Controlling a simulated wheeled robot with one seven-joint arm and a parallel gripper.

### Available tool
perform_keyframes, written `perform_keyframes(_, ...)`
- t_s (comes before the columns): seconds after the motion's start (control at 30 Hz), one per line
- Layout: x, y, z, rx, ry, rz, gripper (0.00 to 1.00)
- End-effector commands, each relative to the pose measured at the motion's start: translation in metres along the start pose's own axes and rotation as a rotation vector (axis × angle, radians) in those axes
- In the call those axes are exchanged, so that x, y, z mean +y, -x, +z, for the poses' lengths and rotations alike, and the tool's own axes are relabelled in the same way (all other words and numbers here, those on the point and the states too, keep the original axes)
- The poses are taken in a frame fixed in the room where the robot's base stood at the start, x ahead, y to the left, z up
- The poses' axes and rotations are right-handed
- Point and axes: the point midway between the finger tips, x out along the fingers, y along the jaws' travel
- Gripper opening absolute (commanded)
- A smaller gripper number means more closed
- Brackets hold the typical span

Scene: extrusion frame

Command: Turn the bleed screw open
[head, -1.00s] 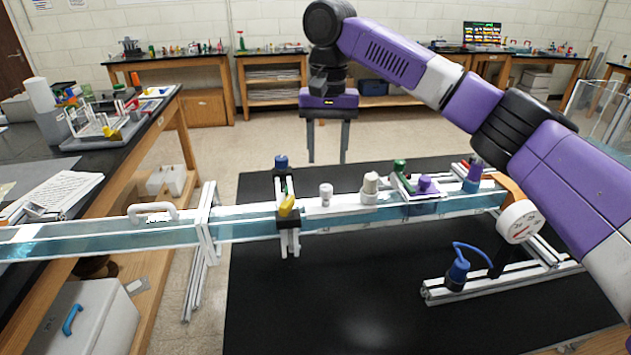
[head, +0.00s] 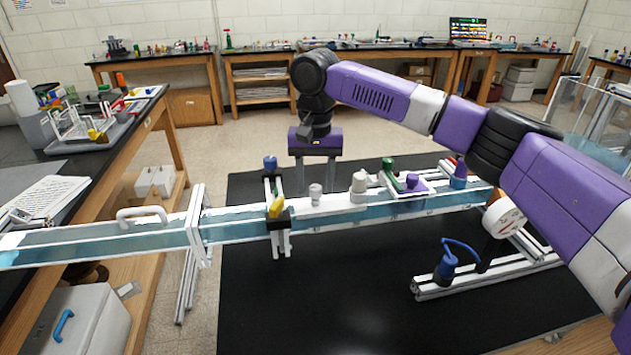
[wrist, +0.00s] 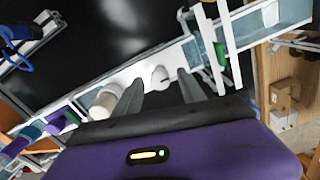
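My gripper (head: 316,188) points down with its two fingers apart and nothing between them, just behind or above the clear channel (head: 235,226). A small pale knob (head: 315,194) stands on the channel's white top strip, in line with the gap between the fingers. In the wrist view the same knob (wrist: 160,75) shows between the fingertips of my gripper (wrist: 161,78). No label shows which fitting is the bleed screw; this small knob is the one nearest my gripper. Whether the fingertips are level with it, I cannot tell.
A cream knob (head: 358,187) stands to the right, then green (head: 389,164) and purple (head: 411,181) fittings. A clamp with a yellow lever (head: 276,206) and blue knob (head: 270,163) is to the left. A gauge (head: 504,217) and blue-capped post (head: 446,268) stand at right. The black tabletop in front is largely clear.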

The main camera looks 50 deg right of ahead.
Motion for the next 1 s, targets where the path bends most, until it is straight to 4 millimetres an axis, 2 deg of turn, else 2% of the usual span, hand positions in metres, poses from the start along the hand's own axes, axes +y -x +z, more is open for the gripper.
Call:
perform_keyframes(0.03, -0.0001, 0.0001, 0.0, 0.0, 0.0, 0.0, 0.37)
perform_keyframes(0.2, -0.0001, 0.0002, 0.0, 0.0, 0.0, 0.0, 0.03)
perform_keyframes(0.23, -0.0001, 0.0003, -0.0001, 0.0, 0.0, 0.0, 0.0)
perform_keyframes(0.67, -0.0006, 0.0022, 0.0002, -0.001, 0.067, -0.002, 0.0)
perform_keyframes(1.0, -0.0005, 0.0035, 0.0006, -0.004, 0.324, -0.003, 0.0)
